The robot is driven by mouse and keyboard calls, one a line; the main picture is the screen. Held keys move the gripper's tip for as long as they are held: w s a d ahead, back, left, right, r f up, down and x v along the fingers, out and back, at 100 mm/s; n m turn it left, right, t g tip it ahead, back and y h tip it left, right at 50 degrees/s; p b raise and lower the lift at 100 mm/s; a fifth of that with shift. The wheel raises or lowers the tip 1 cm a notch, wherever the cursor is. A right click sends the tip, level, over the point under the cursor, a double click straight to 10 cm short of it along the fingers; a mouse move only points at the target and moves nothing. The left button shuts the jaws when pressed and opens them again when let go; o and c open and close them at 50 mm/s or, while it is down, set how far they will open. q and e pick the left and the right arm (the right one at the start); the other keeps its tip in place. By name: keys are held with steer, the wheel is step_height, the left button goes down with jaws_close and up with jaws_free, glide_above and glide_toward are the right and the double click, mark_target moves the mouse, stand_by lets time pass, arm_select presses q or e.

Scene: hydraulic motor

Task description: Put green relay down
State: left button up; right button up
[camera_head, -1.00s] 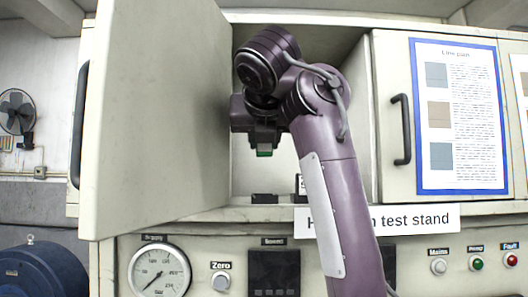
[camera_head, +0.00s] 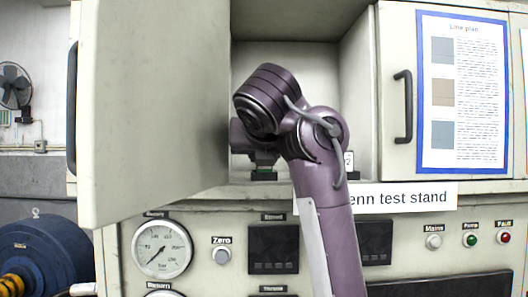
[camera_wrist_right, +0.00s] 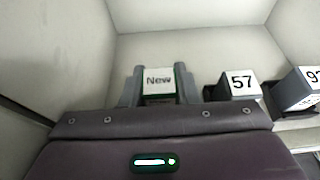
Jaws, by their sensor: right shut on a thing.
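The green relay, with a white label reading "New", is between the fingers of my right gripper (camera_wrist_right: 159,86) in the right wrist view. The relay's label (camera_wrist_right: 158,79) faces up and its green edge shows just below. In the head view my right gripper (camera_head: 264,163) is inside the open cabinet, low over its floor, and a bit of green shows under it. A dark socket base (camera_head: 264,175) sits right below. I cannot tell whether the relay touches it. My left gripper is out of view.
In the wrist view a block labelled "57" (camera_wrist_right: 240,84) stands just right of the gripper, with another labelled block (camera_wrist_right: 308,88) further right. The open cabinet door (camera_head: 155,110) stands on the left. A closed door with a handle (camera_head: 403,120) is on the right.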

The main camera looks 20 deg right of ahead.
steer(key=shift+f, duration=0.1)
steer(key=shift+f, duration=0.15)
steer(key=o, duration=1)
